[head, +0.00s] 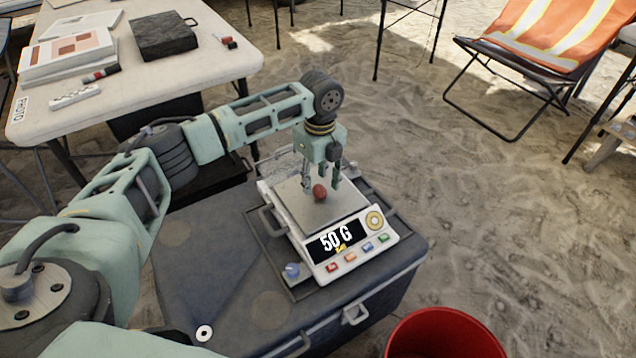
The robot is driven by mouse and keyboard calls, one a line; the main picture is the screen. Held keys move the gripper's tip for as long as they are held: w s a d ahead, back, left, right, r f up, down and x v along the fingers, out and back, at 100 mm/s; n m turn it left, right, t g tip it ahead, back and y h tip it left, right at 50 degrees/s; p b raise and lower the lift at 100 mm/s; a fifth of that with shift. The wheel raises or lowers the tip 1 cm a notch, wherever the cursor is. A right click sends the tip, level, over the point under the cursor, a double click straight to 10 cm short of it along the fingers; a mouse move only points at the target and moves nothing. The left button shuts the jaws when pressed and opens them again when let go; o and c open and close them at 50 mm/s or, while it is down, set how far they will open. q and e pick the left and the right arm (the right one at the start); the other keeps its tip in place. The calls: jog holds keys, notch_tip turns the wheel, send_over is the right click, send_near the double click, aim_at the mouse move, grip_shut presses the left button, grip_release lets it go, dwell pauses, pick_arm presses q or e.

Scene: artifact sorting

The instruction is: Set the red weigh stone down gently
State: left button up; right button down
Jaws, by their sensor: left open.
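The red weigh stone (319,192) is a small, rounded red thing resting on the metal pan of the scale (337,216). The scale's display (337,238) reads 50 G. My left gripper (321,184) points down over the pan, with its fingers open on either side of the stone. I cannot tell whether a finger still touches it. My right gripper is not in view.
The scale stands on a dark case (215,262) with a latch and handles. A red bucket (445,335) stands at the lower right. A white table (200,75) with papers and a black box is at the upper left. A folding chair (540,55) holds an orange vest.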

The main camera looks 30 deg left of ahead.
aim_at(318, 188)
pick_arm(q)
notch_tip(318, 188, up, 4)
jog(key=shift+f+p, duration=0.2)
jog(key=shift+p, duration=0.3)
notch_tip(318, 188, up, 6)
jog(key=p, duration=0.1)
jog(key=shift+w+r+p, duration=0.15)
jog(key=shift+r+p, duration=0.1)
jog(key=shift+p, duration=0.05)
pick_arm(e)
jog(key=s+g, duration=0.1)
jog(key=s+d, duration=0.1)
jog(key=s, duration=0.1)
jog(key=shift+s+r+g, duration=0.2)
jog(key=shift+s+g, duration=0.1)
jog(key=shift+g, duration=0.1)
pick_arm(q)
jog(key=shift+d, duration=0.1)
